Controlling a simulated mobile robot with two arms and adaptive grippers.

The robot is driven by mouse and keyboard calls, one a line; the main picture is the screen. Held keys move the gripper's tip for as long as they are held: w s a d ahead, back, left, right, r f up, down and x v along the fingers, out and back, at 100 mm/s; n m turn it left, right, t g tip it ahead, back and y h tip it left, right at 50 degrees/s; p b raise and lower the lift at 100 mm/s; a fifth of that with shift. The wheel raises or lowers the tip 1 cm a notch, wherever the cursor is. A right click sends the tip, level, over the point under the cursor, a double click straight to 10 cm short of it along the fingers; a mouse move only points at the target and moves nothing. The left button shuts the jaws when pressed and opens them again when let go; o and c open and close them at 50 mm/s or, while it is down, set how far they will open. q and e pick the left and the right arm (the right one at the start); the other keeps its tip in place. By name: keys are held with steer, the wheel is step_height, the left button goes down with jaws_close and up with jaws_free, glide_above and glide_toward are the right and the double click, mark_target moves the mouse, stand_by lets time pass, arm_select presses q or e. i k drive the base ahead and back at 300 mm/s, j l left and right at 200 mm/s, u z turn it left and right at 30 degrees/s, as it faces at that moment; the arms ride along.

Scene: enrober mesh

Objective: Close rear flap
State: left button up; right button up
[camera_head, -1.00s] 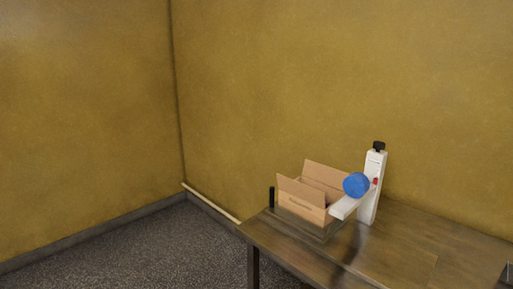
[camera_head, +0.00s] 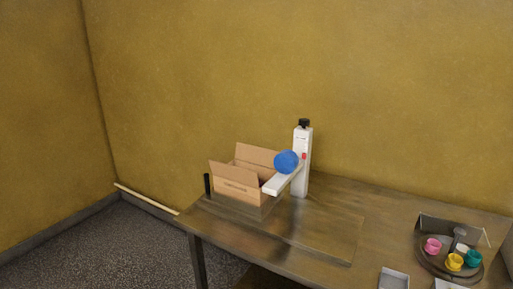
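An open cardboard box (camera_head: 238,190) stands near the left end of a wooden table. Its rear flap (camera_head: 257,156) stands up at the back, tilted outward. Its front left flap (camera_head: 226,174) also stands raised. The right part of the box is partly hidden behind a white arm with a blue round part (camera_head: 286,162) on a white upright post (camera_head: 303,160). Neither of my grippers shows in the head view.
The wooden table (camera_head: 330,225) has free room in its middle. A round dark tray (camera_head: 432,262) with several coloured cups stands at the right. A small grey tray (camera_head: 394,279) lies at the front edge. A black post (camera_head: 207,184) stands left of the box.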

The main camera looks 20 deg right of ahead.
mark_target(261, 156)
steer(key=i+u, duration=0.15)
steer(key=i, duration=0.7)
